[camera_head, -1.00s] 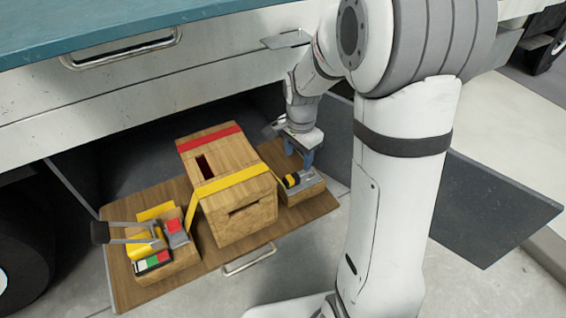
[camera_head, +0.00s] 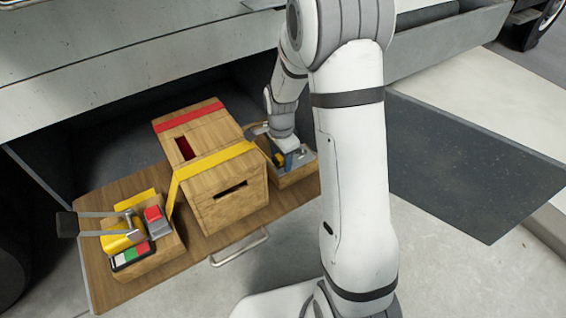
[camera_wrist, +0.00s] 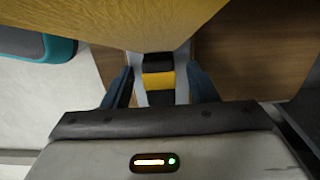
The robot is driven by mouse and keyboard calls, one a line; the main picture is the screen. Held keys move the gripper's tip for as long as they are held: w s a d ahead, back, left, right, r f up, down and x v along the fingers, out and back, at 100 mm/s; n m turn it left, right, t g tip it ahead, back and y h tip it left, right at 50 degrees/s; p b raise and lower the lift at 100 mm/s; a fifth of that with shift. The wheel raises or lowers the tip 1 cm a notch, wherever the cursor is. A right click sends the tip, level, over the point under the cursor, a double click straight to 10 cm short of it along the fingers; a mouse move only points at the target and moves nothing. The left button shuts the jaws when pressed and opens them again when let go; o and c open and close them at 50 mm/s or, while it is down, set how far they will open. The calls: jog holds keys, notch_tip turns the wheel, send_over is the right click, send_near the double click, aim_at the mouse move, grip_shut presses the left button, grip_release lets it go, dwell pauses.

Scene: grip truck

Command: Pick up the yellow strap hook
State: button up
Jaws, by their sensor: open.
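The yellow strap hook (camera_head: 279,159) sits on a small wooden block (camera_head: 298,175) right of the large wooden box, and my arm hides part of it. In the wrist view it shows as a yellow band (camera_wrist: 158,80) between black parts on a grey plate. My gripper (camera_head: 290,159) is low over this block. In the wrist view my gripper (camera_wrist: 160,85) is open, with one blue-grey finger on each side of the hook. A gap seems to show at both sides. Whether the fingertips touch the plate I cannot tell.
The wooden box (camera_head: 230,205) with red and yellow straps stands close left of my gripper. Further left, a wooden block (camera_head: 165,254) carries a lever and coloured buttons. All stand on a wooden drawer board (camera_head: 120,285) under the truck bed. A dark panel (camera_head: 470,160) is at right.

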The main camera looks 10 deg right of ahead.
jog(key=c, duration=1.1)
notch_tip(320, 180, up, 9)
jog(key=p, duration=0.3)
jog(key=shift+r+p, duration=0.2)
jog(key=shift+p, duration=0.2)
jog(key=shift+d+r, duration=0.2)
jog(key=shift+r, duration=0.15)
jog(key=shift+d, duration=0.2)
jog(key=shift+w, duration=0.1)
jog(key=shift+r+p, duration=0.1)
jog(key=shift+p, duration=0.2)
jog(key=shift+r+p, duration=1.8)
jog(key=shift+r, duration=0.35)
jog(key=shift+d, duration=0.1)
